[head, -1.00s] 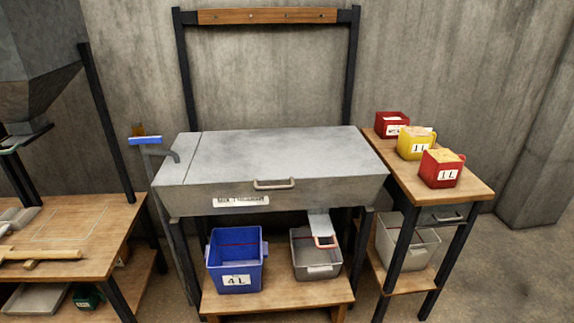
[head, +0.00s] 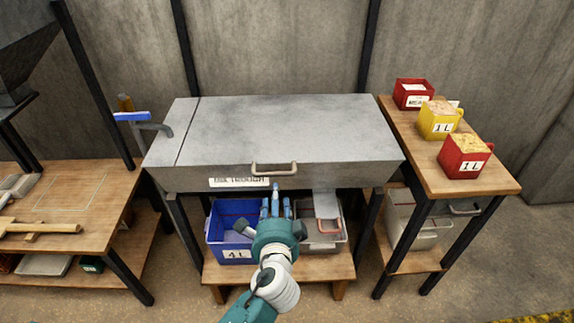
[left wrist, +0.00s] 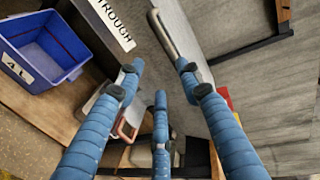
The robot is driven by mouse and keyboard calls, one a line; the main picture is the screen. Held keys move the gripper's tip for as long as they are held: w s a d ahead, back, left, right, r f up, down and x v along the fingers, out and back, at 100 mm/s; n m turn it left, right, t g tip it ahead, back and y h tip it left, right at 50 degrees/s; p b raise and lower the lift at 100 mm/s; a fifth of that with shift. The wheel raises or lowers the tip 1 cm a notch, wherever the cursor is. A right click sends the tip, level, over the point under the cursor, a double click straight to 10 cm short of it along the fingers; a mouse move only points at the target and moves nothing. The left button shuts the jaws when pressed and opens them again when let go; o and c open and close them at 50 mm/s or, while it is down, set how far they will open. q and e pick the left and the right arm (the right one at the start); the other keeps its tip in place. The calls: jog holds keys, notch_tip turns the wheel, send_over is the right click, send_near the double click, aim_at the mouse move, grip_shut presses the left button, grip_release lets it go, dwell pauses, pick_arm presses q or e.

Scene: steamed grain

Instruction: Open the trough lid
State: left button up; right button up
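The grey metal trough (head: 180,177) has its flat lid (head: 290,125) down. A metal bar handle (head: 274,169) sits at the lid's front edge, right of a white "TROUGH" label (head: 239,182). My left gripper (head: 276,203) is just below the handle in the head view, its blue fingers pointing up towards it. In the left wrist view, the spread fingers (left wrist: 160,72) are empty. The handle (left wrist: 172,33) lies just beyond the right fingertip there, with no clear contact. The label (left wrist: 108,20) is at upper left. My right gripper is not in view.
A blue 4 L bin (head: 222,222) and a grey bin (head: 331,240) stand on the shelf below the trough. A side table (head: 440,180) at right holds red and yellow 1 L containers. A wooden workbench (head: 90,215) is at left. The lid's top is clear.

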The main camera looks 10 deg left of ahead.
aim_at(275, 175)
pick_arm(q)
jog(key=x, duration=0.3)
jog(key=r+x, duration=0.1)
jog(key=x, duration=0.3)
jog(key=p+x, duration=0.1)
jog(key=x, duration=0.2)
jog(key=shift+w+a+r, duration=0.15)
jog(key=shift+w, duration=0.2)
grip_shut()
